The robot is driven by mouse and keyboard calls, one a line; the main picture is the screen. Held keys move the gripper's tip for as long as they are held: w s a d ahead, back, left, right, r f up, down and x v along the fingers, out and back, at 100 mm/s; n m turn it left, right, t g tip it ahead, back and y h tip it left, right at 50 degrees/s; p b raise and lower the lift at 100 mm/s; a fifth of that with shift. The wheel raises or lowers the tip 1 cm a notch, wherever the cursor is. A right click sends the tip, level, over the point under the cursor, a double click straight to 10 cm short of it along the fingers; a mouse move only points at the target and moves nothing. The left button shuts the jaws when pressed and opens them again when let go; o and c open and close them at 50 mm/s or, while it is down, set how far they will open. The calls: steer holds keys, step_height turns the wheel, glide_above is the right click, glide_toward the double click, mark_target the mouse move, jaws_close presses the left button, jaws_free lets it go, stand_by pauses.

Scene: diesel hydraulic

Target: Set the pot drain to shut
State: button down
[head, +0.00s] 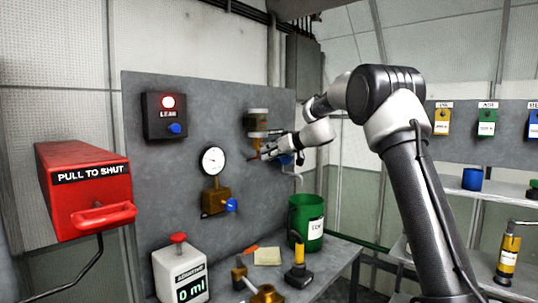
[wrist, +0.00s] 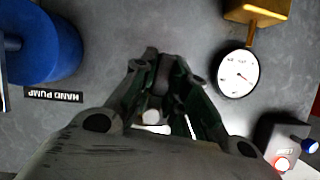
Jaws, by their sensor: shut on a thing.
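The pot (head: 257,124), a pale-topped bowl with amber inside, is mounted on the grey wall panel in the head view. Its drain, a small brass-coloured fitting (head: 254,145), is just under it, partly hidden by my gripper. My gripper (head: 264,153) reaches in from the right at that drain. In the wrist view my gripper (wrist: 158,75) has its fingers close together on a small dark part, which I take to be the drain. The angle of the drain's handle cannot be made out.
A gauge (head: 213,160) with a brass block and blue knob is left of my gripper; a lit LEAK box (head: 165,115) is farther left. A blue hand-pump part (wrist: 40,45) is close by. A green bucket (head: 306,220) stands below on the bench.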

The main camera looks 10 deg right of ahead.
steer(key=m, duration=0.1)
steer(key=m+y, duration=0.1)
steer(key=g, duration=0.1)
steer(key=shift+s+a+r+m+y, duration=0.15)
steer(key=shift+s+a+m+y, duration=0.15)
steer(key=shift+a+m, duration=0.1)
steer(key=shift+s+a+r+m+y, duration=0.2)
steer(key=shift+r+m+y, duration=0.5)
steer(key=shift+m, duration=0.9)
steer(key=shift+s+a+r+m+y, duration=0.2)
steer(key=shift+m+y, duration=0.75)
steer(key=shift+m, duration=0.65)
steer(key=shift+s+a+r+m+y, duration=0.1)
steer(key=shift+a+r+m+y, duration=0.15)
steer(key=shift+r+m+y, duration=0.9)
steer(key=shift+f+m+h, duration=0.3)
steer(key=shift+f+m, duration=0.25)
steer(key=shift+m, duration=0.1)
steer(key=c, duration=1.4)
jaws_free()
